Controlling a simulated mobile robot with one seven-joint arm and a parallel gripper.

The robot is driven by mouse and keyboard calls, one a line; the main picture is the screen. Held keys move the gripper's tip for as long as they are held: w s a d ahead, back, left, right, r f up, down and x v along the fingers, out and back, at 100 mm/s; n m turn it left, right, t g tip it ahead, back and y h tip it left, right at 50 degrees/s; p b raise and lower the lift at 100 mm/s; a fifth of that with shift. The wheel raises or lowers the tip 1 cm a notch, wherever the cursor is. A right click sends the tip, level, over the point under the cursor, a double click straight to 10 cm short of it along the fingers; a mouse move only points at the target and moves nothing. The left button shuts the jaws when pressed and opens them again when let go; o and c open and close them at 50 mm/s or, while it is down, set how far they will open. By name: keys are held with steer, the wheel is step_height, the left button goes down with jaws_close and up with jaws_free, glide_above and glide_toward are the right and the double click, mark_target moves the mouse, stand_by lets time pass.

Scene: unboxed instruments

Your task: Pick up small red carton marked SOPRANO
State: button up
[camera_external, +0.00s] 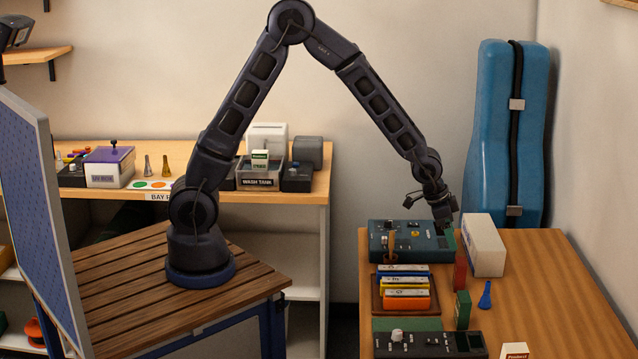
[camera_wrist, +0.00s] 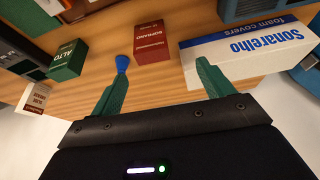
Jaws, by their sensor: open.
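The small red carton marked SOPRANO (camera_wrist: 152,42) stands on the wooden table in the wrist view, ahead of the space between my green fingers. In the external view the red carton (camera_external: 460,272) stands between the rack of colored boxes and the white box. My gripper (camera_wrist: 163,82) is open and empty in the wrist view, its fingertips apart from the carton. In the external view my gripper (camera_external: 446,222) hangs above the table's far part, beyond the carton; its fingertips are hard to make out there.
A blue pear-shaped item (camera_wrist: 122,64) lies close to my left finger in the picture. Bare table (camera_external: 560,290) lies right.

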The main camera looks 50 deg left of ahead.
mark_target(460, 261)
steer(key=x, duration=0.6)
steer(key=shift+s+d+f, duration=0.2)
steer(key=shift+d, duration=0.3)
steer(key=shift+s+x, duration=0.1)
steer(key=shift+x, duration=1.2)
steer(key=shift+s+x, duration=0.15)
steer(key=shift+x, duration=1.2)
steer(key=shift+d, duration=0.15)
steer(key=c, duration=1.1)
